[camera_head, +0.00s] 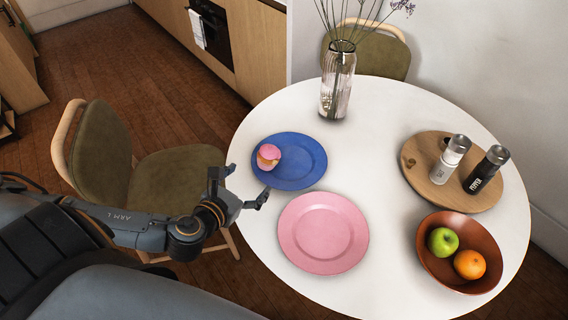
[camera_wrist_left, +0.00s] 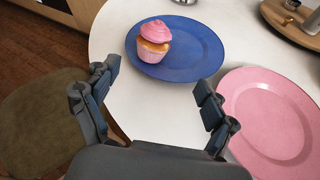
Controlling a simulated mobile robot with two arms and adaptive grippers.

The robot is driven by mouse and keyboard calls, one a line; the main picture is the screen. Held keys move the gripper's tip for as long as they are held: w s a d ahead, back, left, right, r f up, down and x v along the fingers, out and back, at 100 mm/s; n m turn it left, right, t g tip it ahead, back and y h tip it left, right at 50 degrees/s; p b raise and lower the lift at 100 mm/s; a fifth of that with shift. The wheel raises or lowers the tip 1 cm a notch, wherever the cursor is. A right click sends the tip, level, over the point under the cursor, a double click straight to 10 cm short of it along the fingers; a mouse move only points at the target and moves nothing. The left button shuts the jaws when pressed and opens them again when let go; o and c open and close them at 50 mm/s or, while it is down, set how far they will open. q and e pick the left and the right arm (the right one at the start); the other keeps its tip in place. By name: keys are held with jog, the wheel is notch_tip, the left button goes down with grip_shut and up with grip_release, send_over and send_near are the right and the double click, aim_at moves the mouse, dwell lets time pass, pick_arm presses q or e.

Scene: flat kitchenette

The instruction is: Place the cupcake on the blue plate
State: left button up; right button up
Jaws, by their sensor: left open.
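The cupcake (camera_head: 268,156), with pink frosting, sits upright on the left part of the blue plate (camera_head: 300,170). In the left wrist view the cupcake (camera_wrist_left: 154,40) stands on the blue plate (camera_wrist_left: 196,62), left of its middle. My left gripper (camera_head: 248,187) is open and empty at the left edge of the table, near the blue plate's lower left rim. In the left wrist view its two spread fingers (camera_wrist_left: 155,92) frame bare table, with the cupcake beyond them and not touched. My right gripper is not in view.
A pink plate (camera_head: 324,232) lies just below the blue plate. A glass vase (camera_head: 338,85) stands at the back. A wooden board (camera_head: 425,158) with two shakers and a brown bowl (camera_head: 430,268) with fruit are at the right. A green chair (camera_head: 105,150) stands left.

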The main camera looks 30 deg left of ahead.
aim_at(264, 162)
pick_arm(q)
jog(key=shift+w+a, duration=0.15)
jog(key=shift+a, duration=0.05)
jog(key=x, duration=0.7)
jog(key=shift+w+a+f, duration=0.1)
jog(key=shift+w+a, duration=0.05)
jog(key=shift+a, duration=0.2)
jog(key=shift+w+f, duration=0.2)
jog(key=shift+w, duration=0.25)
jog(key=x, duration=0.5)
jog(key=shift+a, duration=0.15)
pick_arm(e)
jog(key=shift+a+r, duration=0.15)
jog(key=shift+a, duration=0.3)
pick_arm(q)
jog(key=shift+c, duration=0.4)
jog(key=c, duration=0.6)
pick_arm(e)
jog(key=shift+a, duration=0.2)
